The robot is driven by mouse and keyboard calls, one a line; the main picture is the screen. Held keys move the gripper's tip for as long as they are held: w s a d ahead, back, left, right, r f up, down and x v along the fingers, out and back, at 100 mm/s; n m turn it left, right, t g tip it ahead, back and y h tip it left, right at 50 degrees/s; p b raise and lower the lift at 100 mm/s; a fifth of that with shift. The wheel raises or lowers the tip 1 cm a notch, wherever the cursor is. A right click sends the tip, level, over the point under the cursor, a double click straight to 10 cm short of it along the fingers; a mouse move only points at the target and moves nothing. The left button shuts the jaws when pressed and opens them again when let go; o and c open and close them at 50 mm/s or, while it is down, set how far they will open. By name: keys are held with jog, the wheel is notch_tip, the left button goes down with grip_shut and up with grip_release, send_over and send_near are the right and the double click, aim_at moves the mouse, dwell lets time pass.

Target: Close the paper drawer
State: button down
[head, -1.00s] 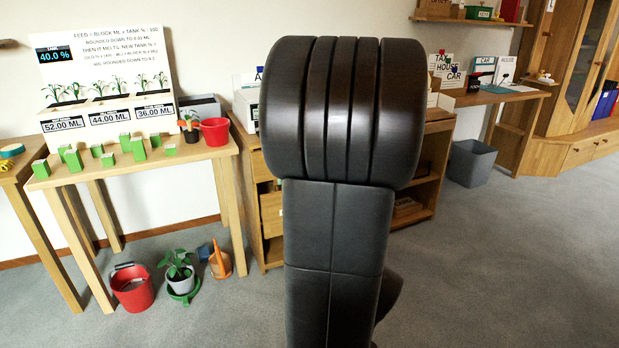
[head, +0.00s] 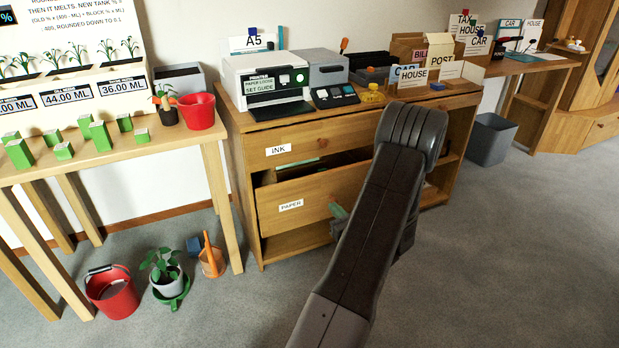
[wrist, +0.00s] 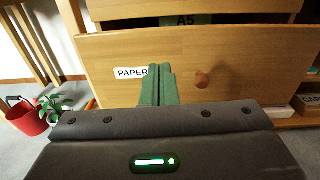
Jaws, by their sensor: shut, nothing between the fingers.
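The paper drawer (head: 314,194) is a wooden drawer front labelled PAPER, in the cabinet below the ink drawer. It stands out from the cabinet, with a dark gap above it. In the wrist view the drawer front (wrist: 240,75) fills the middle, with a round wooden knob (wrist: 201,79) right of the label. My gripper (wrist: 158,72) has green fingers, shut and empty, pointing at the drawer front between label and knob. I cannot tell whether the fingertips touch the wood. In the head view my gripper (head: 337,211) is at the front's lower right, partly hidden by my arm.
The ink drawer (head: 300,143) is above. A printer (head: 266,84) and a house-labelled box (head: 418,76) stand on the cabinet (head: 240,122). A plant table (head: 170,139) is at left, with a red bucket (head: 112,291) on the floor.

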jog(key=w+d, duration=0.1)
jog(key=b, duration=0.4)
send_near(315, 178)
jog(key=shift+m, duration=0.4)
jog(key=x, duration=0.6)
jog(key=shift+w+a, duration=0.2)
jog(key=shift+w, duration=0.15)
